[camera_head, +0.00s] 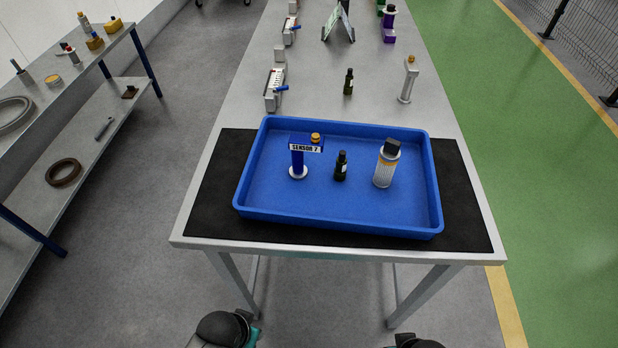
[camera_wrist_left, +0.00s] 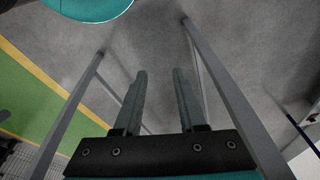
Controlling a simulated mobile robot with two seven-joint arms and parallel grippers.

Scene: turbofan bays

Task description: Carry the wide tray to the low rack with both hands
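The wide blue tray (camera_head: 340,218) rests on a black mat at the near end of the long table. In it stand a blue sensor labelled SENSOR 7 (camera_head: 298,158), a small dark bottle (camera_head: 341,166) and a white and grey canister (camera_head: 386,164). My left gripper (camera_wrist_left: 158,90) shows in the left wrist view with its two fingers apart and only floor between them. Parts of my arms show at the bottom of the head view, short of the table. My right gripper is not in view. It is unclear which rack is the low one.
The black mat (camera_head: 212,205) lies on the grey table (camera_head: 250,108). Farther back stand a dark bottle (camera_head: 348,82) and several fittings. A two-level rack (camera_head: 75,135) at the left holds rings and small parts. Grey floor (camera_head: 185,80) lies between; a green walkway (camera_head: 540,170) runs right.

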